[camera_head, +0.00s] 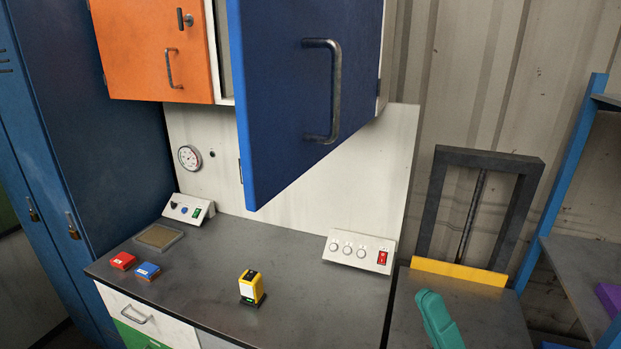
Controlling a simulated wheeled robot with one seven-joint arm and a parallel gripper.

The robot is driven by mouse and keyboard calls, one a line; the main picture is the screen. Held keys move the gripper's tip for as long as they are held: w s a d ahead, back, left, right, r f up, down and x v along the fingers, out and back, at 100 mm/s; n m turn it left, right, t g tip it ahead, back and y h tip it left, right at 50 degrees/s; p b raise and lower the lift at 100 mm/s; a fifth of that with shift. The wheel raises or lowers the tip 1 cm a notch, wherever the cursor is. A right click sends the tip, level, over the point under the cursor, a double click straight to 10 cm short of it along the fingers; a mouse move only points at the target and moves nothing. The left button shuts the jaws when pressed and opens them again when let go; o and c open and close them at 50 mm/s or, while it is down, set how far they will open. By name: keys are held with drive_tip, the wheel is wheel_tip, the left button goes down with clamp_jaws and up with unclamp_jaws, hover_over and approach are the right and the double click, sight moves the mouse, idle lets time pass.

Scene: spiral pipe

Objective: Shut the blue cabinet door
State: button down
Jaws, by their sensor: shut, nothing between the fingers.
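The blue cabinet door (283,95) is at the top centre in the head view and stands open. Its left edge juts out toward me and hangs lower in the picture than the cabinet's bottom. Its right edge lies close to the right side of the wall cabinet (387,50). A grey bar handle (336,92) is on the face toward me. A narrow strip of the cabinet shows left of the door. The door's top is cut off by the frame, and most of the cabinet's inside is hidden. My gripper is not in view.
An orange door (153,45) is beside the blue one. A teal object (436,320) and dark frame (480,160) are at right.

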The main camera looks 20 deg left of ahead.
wheel_tip(320, 180, up, 18)
drive_tip(key=s+a+n+g+h, duration=0.2)
drive_tip(key=n+g+h, duration=0.1)
drive_tip(key=n+h, duration=0.8)
approach(282, 146)
drive_tip(key=shift+t+h, duration=0.3)
drive_tip(key=shift+h, duration=0.1)
drive_tip(key=a, duration=0.6)
drive_tip(key=shift+r, duration=0.35)
drive_tip(key=shift+a, duration=0.2)
drive_tip(key=shift+w+m, duration=0.15)
drive_tip(key=shift+m, duration=0.15)
